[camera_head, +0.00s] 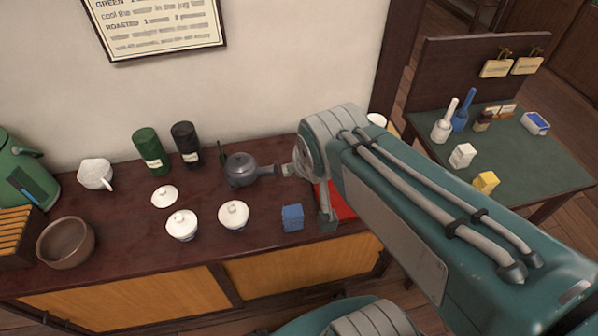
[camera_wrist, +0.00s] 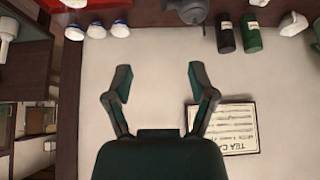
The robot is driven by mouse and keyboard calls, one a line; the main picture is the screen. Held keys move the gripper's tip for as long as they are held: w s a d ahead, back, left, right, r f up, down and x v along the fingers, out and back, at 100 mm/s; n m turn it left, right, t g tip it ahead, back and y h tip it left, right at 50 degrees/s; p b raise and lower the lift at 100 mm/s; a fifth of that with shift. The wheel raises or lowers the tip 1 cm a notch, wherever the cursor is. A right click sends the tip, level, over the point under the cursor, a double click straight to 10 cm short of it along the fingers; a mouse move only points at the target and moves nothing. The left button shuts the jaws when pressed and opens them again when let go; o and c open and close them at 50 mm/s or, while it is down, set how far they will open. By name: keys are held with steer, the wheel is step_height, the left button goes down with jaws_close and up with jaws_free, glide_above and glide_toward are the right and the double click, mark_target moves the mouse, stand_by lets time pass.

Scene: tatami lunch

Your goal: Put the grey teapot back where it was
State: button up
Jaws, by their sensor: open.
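The grey teapot (camera_head: 240,169) stands upright on the dark red-brown counter, in front of the green and black canisters. Its side handle points right, toward my wrist. In the wrist view, which looks at the wall upside down, the teapot (camera_wrist: 187,9) is at the top edge, partly cut off. My gripper (camera_wrist: 159,79) is open, with nothing between its fingers, in front of the pale wall. The teapot is outside the finger gap. In the head view my wrist and arm hide most of the gripper, and I cannot tell whether it touches the handle.
A green canister (camera_head: 151,152) and black canister (camera_head: 186,145) stand by the wall. Lidded white cups (camera_head: 233,215) and a blue block (camera_head: 292,218) lie nearer the front. A red tray (camera_head: 338,206) is partly behind my arm. A brown bowl (camera_head: 66,243) is at left.

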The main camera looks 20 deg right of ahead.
steer(key=s+a+r+n+g+y, duration=0.1)
steer(key=s+a, duration=0.1)
steer(key=s, duration=0.3)
steer(key=shift+s+a+n, duration=0.2)
steer(key=shift+s+n, duration=0.1)
steer(key=shift+n, duration=0.1)
steer(key=shift+d+r, duration=0.1)
